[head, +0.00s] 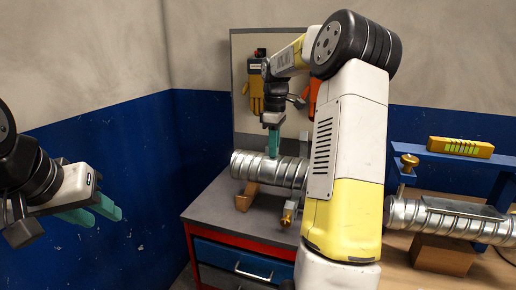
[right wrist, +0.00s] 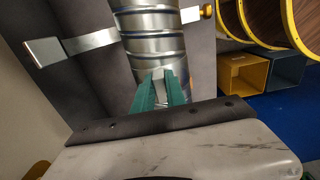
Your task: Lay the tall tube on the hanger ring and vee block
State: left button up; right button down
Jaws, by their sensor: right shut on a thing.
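The tall tube (head: 275,170), a ribbed silver spiral duct, lies nearly level above a grey bench top in the head view. Its left end is over the wooden vee block (head: 246,196); I cannot tell whether it bears fully on it. My right gripper (head: 273,148) is shut on the tube from above. In the right wrist view, the green fingers (right wrist: 160,92) meet the tube (right wrist: 150,38). A metal strap (right wrist: 90,41), apparently of the hanger ring, shows on both sides of the tube. My right arm hides the tube's right part. My left gripper (head: 100,212) is open and empty, far left.
Another spiral duct (head: 440,218) lies at the right on a wooden block (head: 442,254), beside a blue frame (head: 477,152) carrying a yellow level (head: 460,147). A brass knob (head: 288,214) stands near the tube. A glove board stands behind.

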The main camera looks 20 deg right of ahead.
aim_at(273, 164)
jog(key=shift+f, duration=3)
jog(key=c, duration=1.3)
grip_release()
notch_tip(273, 164, up, 8)
jog(key=shift+f, duration=0.1)
